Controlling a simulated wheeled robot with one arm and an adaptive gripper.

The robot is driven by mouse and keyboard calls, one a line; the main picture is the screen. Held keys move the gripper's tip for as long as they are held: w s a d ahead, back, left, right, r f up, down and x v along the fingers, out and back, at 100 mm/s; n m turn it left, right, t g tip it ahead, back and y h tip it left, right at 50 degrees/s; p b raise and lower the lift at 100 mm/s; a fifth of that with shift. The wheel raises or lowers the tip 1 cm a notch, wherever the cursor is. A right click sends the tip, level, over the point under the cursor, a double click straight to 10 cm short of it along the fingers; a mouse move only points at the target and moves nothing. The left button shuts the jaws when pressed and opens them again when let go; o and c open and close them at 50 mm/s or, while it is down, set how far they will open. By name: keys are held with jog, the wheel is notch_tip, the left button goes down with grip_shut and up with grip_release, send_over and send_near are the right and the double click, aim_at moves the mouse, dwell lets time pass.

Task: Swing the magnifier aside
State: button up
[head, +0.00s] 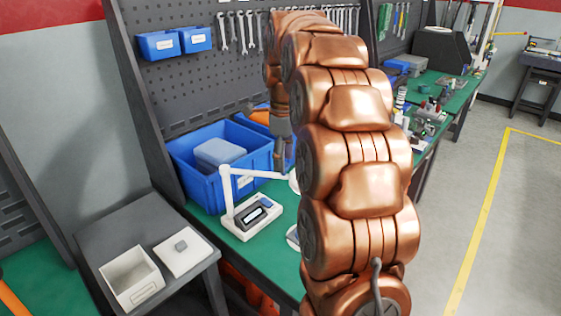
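The magnifier (254,174) is a white jointed arm on the green bench. An upright post stands at its left, and a thin bar runs right to a round white head. That head is mostly hidden behind my copper-coloured arm. My gripper (283,168) points down near the right end of the bar, in front of the blue bin. It is small and partly covered by my arm, so I cannot tell whether it touches the magnifier or how its fingers stand.
A white device with a small display (252,217) sits beside the post. A round pale item (293,237) is partly hidden by my arm. A large blue bin (205,180) stands behind. A white open box (131,278) and a white plate (183,256) lie on a dark side table.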

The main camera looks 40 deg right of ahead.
jog(key=shift+r+b, duration=0.45)
jog(key=shift+r, duration=2.6)
jog(key=s+a+f+n+p, duration=0.1)
jog(key=s+a+f+n, duration=0.2)
jog(key=s+a+n, duration=0.6)
jog(key=shift+a+f+n+g+p, duration=0.15)
jog(key=shift+a+n+g+p, duration=0.2)
jog(key=shift+a+n, duration=1.15)
jog(key=shift+d, duration=0.1)
jog(key=shift+c, duration=0.2)
